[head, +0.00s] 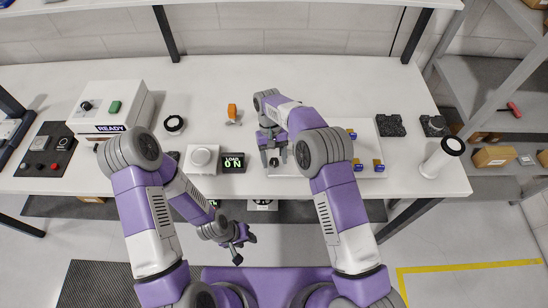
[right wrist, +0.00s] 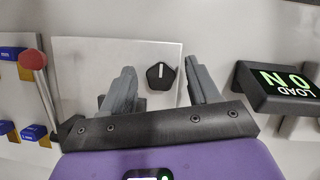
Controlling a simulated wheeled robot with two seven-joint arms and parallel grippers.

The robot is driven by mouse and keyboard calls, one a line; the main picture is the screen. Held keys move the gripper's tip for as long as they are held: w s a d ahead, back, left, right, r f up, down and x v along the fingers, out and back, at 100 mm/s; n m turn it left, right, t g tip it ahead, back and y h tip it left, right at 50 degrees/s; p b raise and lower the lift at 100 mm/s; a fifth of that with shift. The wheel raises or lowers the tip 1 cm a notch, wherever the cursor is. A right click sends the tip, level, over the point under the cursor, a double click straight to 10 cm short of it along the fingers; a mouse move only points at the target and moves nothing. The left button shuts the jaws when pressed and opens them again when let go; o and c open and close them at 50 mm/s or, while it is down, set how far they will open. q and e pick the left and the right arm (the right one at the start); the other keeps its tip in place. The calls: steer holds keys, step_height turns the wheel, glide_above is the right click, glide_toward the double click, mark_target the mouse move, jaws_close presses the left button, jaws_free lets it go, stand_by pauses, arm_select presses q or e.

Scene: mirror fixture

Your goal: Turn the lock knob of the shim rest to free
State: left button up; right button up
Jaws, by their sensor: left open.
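In the right wrist view a black five-sided knob (right wrist: 160,76) with a short white mark sits on a pale plate (right wrist: 80,50). I take it for the lock knob; no lettering beside it is readable. In the head view my right gripper (head: 274,157) points down over the left part of the pale fixture (head: 310,165). My left gripper (head: 239,245) is open and empty in front of the table edge.
A READY box (head: 110,105) stands farther left.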

steer(key=v, duration=0.7)
steer(key=shift+r, duration=0.3)
steer(key=shift+w, duration=0.15)
stand_by(0.4)
